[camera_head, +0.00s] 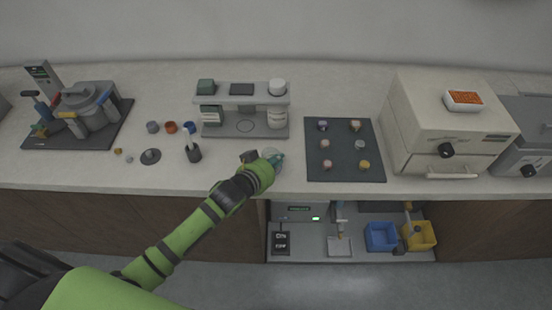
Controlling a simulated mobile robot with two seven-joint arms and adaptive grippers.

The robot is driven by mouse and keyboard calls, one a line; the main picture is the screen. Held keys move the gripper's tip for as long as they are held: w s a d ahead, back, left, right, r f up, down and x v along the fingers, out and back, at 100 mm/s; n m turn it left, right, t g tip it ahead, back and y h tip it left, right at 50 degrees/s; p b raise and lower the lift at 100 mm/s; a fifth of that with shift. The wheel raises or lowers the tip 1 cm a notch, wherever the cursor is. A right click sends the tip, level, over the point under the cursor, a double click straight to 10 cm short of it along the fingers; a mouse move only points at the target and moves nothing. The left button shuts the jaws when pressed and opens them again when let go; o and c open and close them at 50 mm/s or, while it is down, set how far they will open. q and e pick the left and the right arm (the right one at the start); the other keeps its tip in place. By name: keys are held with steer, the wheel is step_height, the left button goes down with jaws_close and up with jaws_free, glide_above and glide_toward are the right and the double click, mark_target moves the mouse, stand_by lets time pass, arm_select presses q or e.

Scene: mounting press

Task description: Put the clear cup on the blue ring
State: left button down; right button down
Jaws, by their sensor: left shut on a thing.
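My left gripper (268,159) reaches over the front of the counter, just before the rack with the bottles. It is shut on a small pale, see-through thing that looks like the clear cup (271,153); the fingers and wrist hide much of it. The blue ring (190,127) sits on the counter to the left of the gripper, the rightmost in a short row with an orange ring (171,127) and a grey ring (153,127). My right gripper is not in view.
The bottle rack (245,124) stands right of the ring. A dark mat with several small pieces (345,172) lies farther right. A mounting press (85,108) stands far left.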

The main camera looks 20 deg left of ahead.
arm_select(q)
steer(key=c, duration=1.8)
jaws_free()
steer(key=shift+f, duration=0.15)
steer(key=o, duration=0.4)
steer(key=b+v, duration=0.1)
steer(key=v, duration=1.1)
steer(key=shift+s, duration=0.1)
